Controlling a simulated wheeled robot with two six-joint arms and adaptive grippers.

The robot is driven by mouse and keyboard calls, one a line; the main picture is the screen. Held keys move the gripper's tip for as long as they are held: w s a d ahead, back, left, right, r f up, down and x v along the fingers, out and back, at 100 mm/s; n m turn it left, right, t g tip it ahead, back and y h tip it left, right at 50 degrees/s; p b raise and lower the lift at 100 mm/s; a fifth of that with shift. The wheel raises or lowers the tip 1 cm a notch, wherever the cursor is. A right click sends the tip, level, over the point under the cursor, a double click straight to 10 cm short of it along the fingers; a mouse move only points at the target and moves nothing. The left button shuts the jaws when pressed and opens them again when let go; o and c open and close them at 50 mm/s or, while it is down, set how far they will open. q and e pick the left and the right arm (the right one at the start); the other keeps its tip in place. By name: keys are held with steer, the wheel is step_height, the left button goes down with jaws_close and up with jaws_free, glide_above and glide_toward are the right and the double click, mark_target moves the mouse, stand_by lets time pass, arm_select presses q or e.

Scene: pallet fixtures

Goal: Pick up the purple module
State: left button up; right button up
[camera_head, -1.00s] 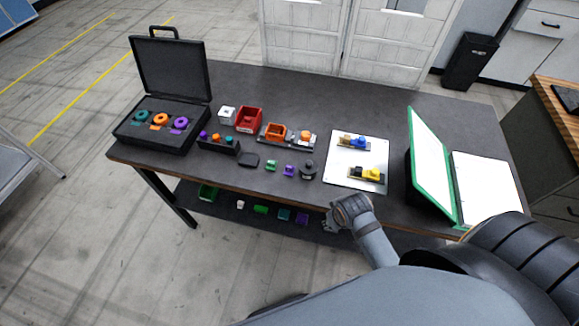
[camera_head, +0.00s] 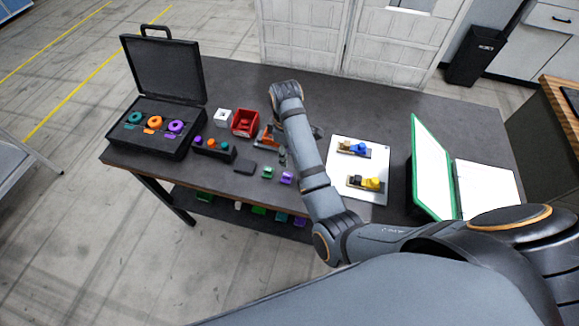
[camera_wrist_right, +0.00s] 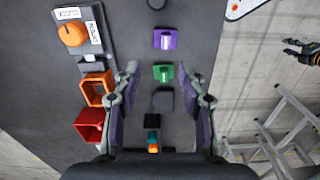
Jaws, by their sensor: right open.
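The purple module (camera_head: 287,177) is a small purple block on the dark table, just right of a green module (camera_head: 268,172). In the right wrist view the purple module (camera_wrist_right: 166,38) lies beyond the fingertips and the green module (camera_wrist_right: 163,73) shows between them. My right gripper (camera_wrist_right: 160,78) is open and empty, pointing down above the table; in the head view it is partly hidden by its own wrist. What looks like my left gripper (camera_wrist_right: 302,53) shows small at the wrist view's right edge, too small to judge its opening.
A black pad (camera_head: 244,167) and a holder with colored knobs (camera_head: 214,152) lie left of the modules. Red bin (camera_head: 245,122) and orange bin are behind. An open case (camera_head: 150,130) is at left; a white plate (camera_head: 357,190) with fixtures and a green-edged binder (camera_head: 430,165) are at right.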

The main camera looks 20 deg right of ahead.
mark_target(287, 174)
steer(key=f, duration=0.1)
steer(key=s+f+p, duration=0.1)
steer(key=f, duration=0.1)
steer(key=shift+a, duration=0.15)
steer(key=shift+a+f, duration=0.15)
steer(key=shift+f, duration=0.6)
steer(key=shift+w+f, duration=0.2)
steer(key=shift+f, duration=0.05)
steer(key=f+p, duration=0.1)
steer(key=f, duration=0.2)
steer(key=f+p, duration=0.1)
steer(key=shift+s+f+p, duration=0.2)
steer(key=shift+s+p, duration=0.1)
steer(key=shift+f, duration=0.25)
steer(key=shift+w+f, duration=0.1)
steer(key=shift+f, duration=0.05)
steer(key=shift+c, duration=1)
arm_select(q)
steer(key=r, duration=0.3)
steer(key=shift+s+r, duration=0.2)
steer(key=shift+r, duration=0.05)
arm_select(e)
jaws_close()
